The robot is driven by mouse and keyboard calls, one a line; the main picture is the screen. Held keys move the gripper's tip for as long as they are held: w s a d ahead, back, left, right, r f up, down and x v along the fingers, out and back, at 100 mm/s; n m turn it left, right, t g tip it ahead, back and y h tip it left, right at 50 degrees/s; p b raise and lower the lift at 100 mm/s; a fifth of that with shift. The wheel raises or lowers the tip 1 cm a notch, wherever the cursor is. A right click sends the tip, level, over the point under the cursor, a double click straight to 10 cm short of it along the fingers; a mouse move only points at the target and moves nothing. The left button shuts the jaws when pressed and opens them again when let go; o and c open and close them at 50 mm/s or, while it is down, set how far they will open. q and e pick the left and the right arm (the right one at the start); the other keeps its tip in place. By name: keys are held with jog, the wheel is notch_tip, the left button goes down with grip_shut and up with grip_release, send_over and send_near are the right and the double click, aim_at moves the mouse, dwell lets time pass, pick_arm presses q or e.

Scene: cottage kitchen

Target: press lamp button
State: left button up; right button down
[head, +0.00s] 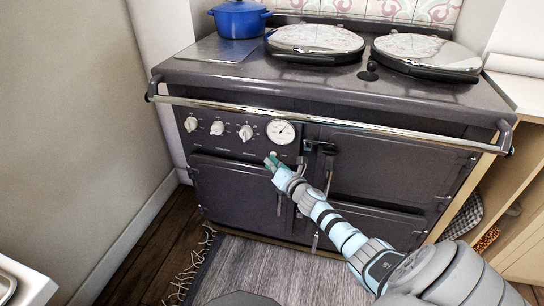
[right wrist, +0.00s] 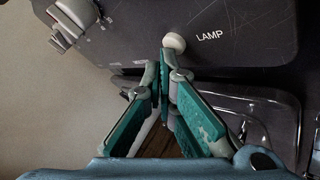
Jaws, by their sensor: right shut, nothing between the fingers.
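The lamp button (right wrist: 174,41) is a small round cream knob on the dark stove panel, beside the printed word LAMP in the right wrist view. In the head view the lamp button (head: 273,154) sits below the round dial, just above my fingertips. My right gripper (head: 271,163) is shut and empty, with its fingers pointing at the panel. In the right wrist view its teal fingertips (right wrist: 165,64) meet just below the button. I cannot tell whether they touch it. My left gripper is not in view.
The dark range stove (head: 335,110) has a chrome rail (head: 330,121) across its front above the panel. White control knobs (head: 217,128) and a dial (head: 281,131) are left of and above the button. A blue pot (head: 239,19) stands on top. A rug (head: 270,270) lies in front.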

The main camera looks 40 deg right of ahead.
jog(key=shift+w+d, duration=0.1)
jog(key=shift+d, duration=0.05)
dwell(0.3)
jog(key=shift+s+a, duration=0.3)
jog(key=shift+a, duration=0.15)
jog(key=s+a, duration=0.1)
jog(key=a, duration=0.1)
jog(key=s+a, duration=0.2)
jog(key=a, duration=0.1)
jog(key=shift+s, duration=0.2)
dwell(0.4)
